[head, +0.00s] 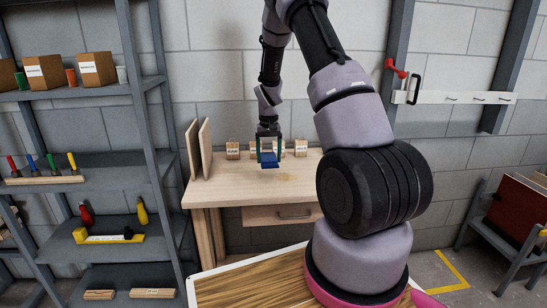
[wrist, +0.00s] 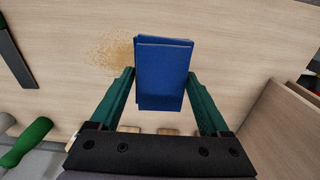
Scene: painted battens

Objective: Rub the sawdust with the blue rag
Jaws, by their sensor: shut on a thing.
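The blue rag (wrist: 162,85) is a folded flat pad between the two green fingers of my gripper (wrist: 160,76) in the wrist view. The fingers are shut on its sides. In the head view the rag (head: 270,163) shows below my gripper (head: 268,156), over the wooden workbench (head: 225,178). I cannot tell whether the rag touches the bench top. The sawdust (wrist: 112,48) is a loose tan patch on the pale wood, just left of the rag in the wrist view. The rag may hide part of it.
Upright boards (head: 204,150) stand at the bench's left end. Small labelled boxes (head: 233,149) stand along its back. In the wrist view a green-handled tool (wrist: 28,138) and a dark strip (wrist: 14,50) lie at the left. A grey shelf unit (head: 146,85) stands left of the bench.

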